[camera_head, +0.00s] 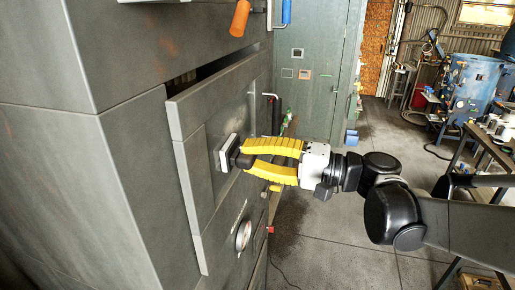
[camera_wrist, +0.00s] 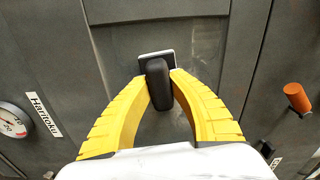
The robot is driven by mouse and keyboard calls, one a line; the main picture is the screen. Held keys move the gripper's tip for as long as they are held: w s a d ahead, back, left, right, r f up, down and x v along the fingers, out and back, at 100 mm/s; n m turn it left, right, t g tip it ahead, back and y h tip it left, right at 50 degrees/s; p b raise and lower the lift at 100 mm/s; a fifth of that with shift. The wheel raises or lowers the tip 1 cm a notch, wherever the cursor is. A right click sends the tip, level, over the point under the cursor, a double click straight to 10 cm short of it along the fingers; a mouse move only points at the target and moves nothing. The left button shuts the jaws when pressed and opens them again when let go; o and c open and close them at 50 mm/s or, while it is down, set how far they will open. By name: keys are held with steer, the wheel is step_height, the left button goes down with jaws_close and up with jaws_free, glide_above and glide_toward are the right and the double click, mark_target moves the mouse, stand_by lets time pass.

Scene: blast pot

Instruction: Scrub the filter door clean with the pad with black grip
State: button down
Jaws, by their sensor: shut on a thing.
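My gripper (camera_head: 246,159) has yellow fingers and is shut on the black grip of the pad (camera_head: 224,153). The pad is a light grey plate with a dark block behind it, and its face is against or very close to the filter door (camera_head: 221,101), a grey upright panel. In the wrist view the black grip (camera_wrist: 158,84) sits between the yellow fingertips, with the pad's pale edge (camera_wrist: 156,54) above it. A paler smudged area (camera_wrist: 203,45) shows on the door beside the pad. The pad's contact face is hidden.
A round gauge (camera_head: 243,235) is on the cabinet below the pad. An orange handle (camera_head: 240,18) hangs above, and a black handle (camera_head: 276,114) stands right of the door. A workbench (camera_head: 492,137) and blue machine (camera_head: 470,82) stand right. The floor between is mostly clear.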

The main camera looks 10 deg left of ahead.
steer(key=shift+s+r, duration=0.1)
steer(key=shift+s, duration=0.05)
steer(key=shift+r, duration=0.15)
steer(key=shift+w+d+r, duration=0.1)
steer(key=shift+w+r, duration=0.1)
steer(key=shift+w, duration=1.35)
steer(key=shift+w, duration=0.15)
steer(key=w, duration=0.1)
steer(key=w+b, duration=0.1)
steer(key=w, duration=0.1)
steer(key=shift+d+f, duration=0.15)
steer(key=shift+w, duration=1.6)
steer(key=shift+w, duration=0.1)
